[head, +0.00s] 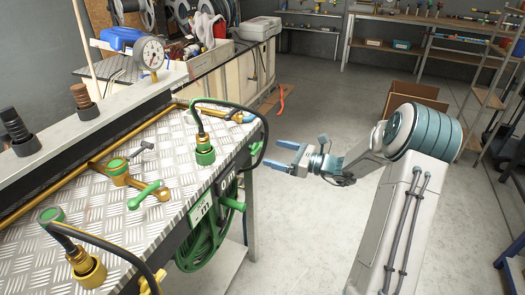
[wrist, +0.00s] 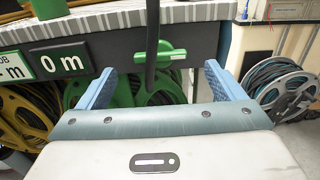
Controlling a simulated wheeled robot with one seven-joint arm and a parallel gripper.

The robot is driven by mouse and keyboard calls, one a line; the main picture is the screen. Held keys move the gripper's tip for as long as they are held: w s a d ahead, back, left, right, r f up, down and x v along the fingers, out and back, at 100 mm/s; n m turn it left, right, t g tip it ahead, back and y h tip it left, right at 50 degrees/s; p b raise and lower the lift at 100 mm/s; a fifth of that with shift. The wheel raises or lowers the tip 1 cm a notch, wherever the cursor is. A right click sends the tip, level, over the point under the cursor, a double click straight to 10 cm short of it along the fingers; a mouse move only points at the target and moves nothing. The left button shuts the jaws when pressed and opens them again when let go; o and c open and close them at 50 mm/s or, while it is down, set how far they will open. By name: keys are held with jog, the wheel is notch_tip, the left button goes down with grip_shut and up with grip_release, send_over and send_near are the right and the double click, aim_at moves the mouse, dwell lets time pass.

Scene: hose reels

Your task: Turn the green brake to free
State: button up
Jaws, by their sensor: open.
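The green brake handle (head: 232,204) juts from the front edge of the bench, above the green hose reel (head: 205,240). In the wrist view the handle (wrist: 165,57) lies roughly level on a light green plate, between my fingertips in the picture; I cannot read its setting. My gripper (head: 280,157) is open and empty, out in front of the bench and apart from the handle. Its blue fingers also show in the wrist view (wrist: 160,72). A black hose (wrist: 152,45) hangs in front of the handle and hides part of it.
The metal-topped bench (head: 110,210) carries green valves and a green lever (head: 148,195). A dark "0 m" sign (wrist: 61,62) is left of the brake. Yellow (wrist: 30,115) and grey (wrist: 280,90) reels stand either side.

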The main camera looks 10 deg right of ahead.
aim_at(259, 149)
jog(key=x, duration=0.5)
jog(key=shift+w+a, duration=0.25)
jog(key=shift+a, duration=0.05)
jog(key=c, duration=1)
